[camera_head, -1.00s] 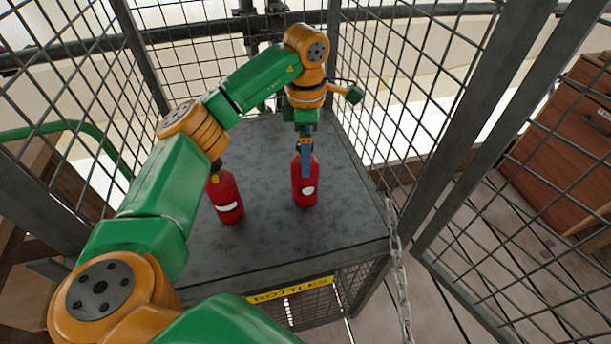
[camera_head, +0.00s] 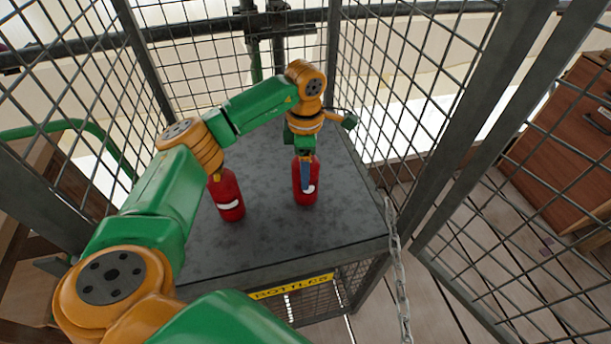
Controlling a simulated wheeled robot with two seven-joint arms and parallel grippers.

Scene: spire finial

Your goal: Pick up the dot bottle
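Two red bottles stand upright on the grey metal shelf top. The dot bottle (camera_head: 299,198), on the right, has a white round mark, now partly covered by a gripper finger. The other bottle (camera_head: 229,186), to its left, has a white band-like mark; its top is hidden behind my arm. My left gripper (camera_head: 306,184) points down over the dot bottle, with a blue finger in front of its upper body. The far finger is hidden, so I cannot tell whether it grips the bottle. My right gripper is not in view.
The shelf (camera_head: 262,240) is enclosed by wire mesh panels at the back and sides. Its front carries a yellow "BOTTLES" label (camera_head: 291,288). A chain (camera_head: 397,265) hangs at the front right corner. The shelf is bare around both bottles.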

